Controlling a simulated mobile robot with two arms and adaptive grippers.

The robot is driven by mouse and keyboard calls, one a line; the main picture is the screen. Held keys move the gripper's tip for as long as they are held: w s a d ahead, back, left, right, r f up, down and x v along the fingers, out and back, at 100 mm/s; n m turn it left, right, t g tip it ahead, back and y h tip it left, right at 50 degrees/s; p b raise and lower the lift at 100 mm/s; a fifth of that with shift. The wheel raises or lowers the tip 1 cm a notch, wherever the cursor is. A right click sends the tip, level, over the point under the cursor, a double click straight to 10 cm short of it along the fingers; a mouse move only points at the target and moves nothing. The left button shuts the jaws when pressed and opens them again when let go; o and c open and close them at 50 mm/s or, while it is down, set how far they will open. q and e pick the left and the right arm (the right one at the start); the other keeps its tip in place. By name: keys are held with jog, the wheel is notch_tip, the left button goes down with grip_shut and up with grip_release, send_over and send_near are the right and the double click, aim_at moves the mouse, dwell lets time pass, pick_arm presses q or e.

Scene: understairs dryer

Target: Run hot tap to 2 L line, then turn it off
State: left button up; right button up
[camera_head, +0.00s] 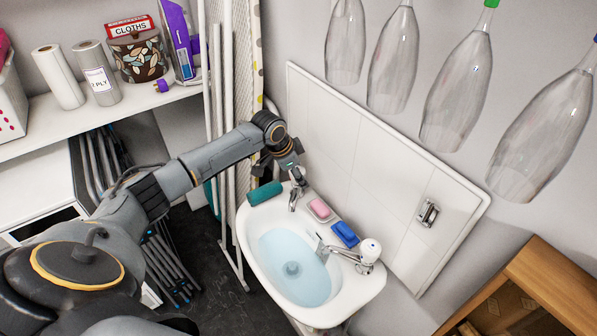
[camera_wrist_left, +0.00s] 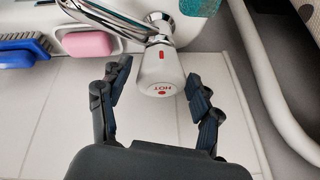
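The hot tap (camera_head: 295,200) stands at the far left end of the white basin (camera_head: 249,248). My left gripper (camera_wrist_left: 160,84) is open, with one dark finger on each side of the knob; contact cannot be made out. In the head view my left gripper (camera_head: 281,165) is over the hot tap and partly hides its top. Pale blue water (camera_head: 290,258) shows in the basin. I cannot make out a 2 L line. My right gripper is not in view.
A second tap (camera_head: 366,254) with a white knob stands at the basin's right end. Pale poles (camera_head: 222,130) stand left of the basin; clear bottles (camera_head: 455,100) hang above.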

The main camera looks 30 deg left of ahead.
pick_arm(q)
jog(key=c, duration=0.7)
jog(key=shift+c, duration=0.7)
jog(key=shift+r+n+p, duration=0.15)
jog(key=shift+n+p, duration=0.15)
jog(key=shift+p, duration=0.45)
jog(key=n+y+p, duration=0.2)
jog(key=n+p, duration=0.2)
jog(key=p, duration=0.2)
jog(key=shift+r+n, duration=0.1)
jog(key=shift+n, duration=0.2)
jog(key=n+y+p, duration=0.1)
jog(key=n+p, duration=0.2)
jog(key=shift+y, duration=0.3)
jog(key=shift+a+f+n+p, duration=0.1)
jog(key=shift+f+n+p, duration=0.1)
jog(key=shift+n+p, duration=0.35)
jog(key=shift+n+g, duration=0.25)
jog(key=shift+g, duration=0.05)
